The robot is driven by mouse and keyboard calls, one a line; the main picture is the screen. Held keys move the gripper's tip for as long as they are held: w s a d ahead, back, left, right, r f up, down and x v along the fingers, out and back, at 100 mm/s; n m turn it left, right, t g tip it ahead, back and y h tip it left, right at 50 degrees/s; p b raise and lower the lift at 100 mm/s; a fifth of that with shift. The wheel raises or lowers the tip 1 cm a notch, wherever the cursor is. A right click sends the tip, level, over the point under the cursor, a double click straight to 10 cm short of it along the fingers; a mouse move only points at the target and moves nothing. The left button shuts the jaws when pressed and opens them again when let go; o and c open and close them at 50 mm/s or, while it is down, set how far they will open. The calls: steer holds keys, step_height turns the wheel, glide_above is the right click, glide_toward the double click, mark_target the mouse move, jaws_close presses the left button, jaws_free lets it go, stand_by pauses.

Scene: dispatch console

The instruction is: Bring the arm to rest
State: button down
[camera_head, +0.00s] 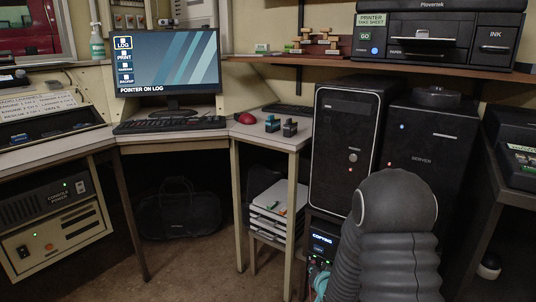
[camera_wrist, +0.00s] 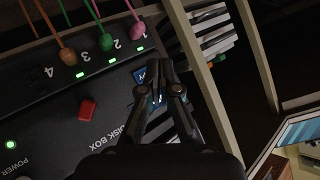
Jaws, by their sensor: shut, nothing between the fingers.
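My gripper (camera_wrist: 158,72) shows in the wrist view with its dark fingers together and nothing between them. It is in front of a black panel marked DISK BOX (camera_wrist: 100,135); I cannot tell whether it touches the panel. My grey ribbed arm rises at the lower right of the head view, in front of the server (camera_head: 432,150), and hides part of what stands behind it. The gripper itself is hidden in the head view.
The panel carries a red switch (camera_wrist: 87,109), green lights and coloured plugs, including a pink plug (camera_wrist: 138,31), with cords. A small display (camera_head: 323,240) reads COPYING beside my arm. A black tower (camera_head: 340,150), a paper rack (camera_head: 270,208) and desk legs stand close by.

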steer(key=s+d+f+n+g+h, duration=0.1)
steer(key=s+d+f+g, duration=0.15)
steer(key=s+g, duration=0.35)
steer(key=s+r+n+g+h+p, duration=0.15)
steer(key=s+r, duration=0.25)
steer(key=s, duration=0.4)
steer(key=s+a+r+p, duration=0.1)
steer(key=s+r+p, duration=0.1)
steer(key=s+r, duration=0.9)
steer(key=s+a+r+n+p, duration=0.1)
steer(key=s+r+p, duration=0.1)
steer(key=s+r, duration=0.9)
step_height(320, 180, up, 6)
steer(key=shift+a+r+y, duration=0.1)
steer(key=shift+a+y, duration=0.3)
steer(key=shift+y, duration=0.05)
steer(key=shift+n+t, duration=0.25)
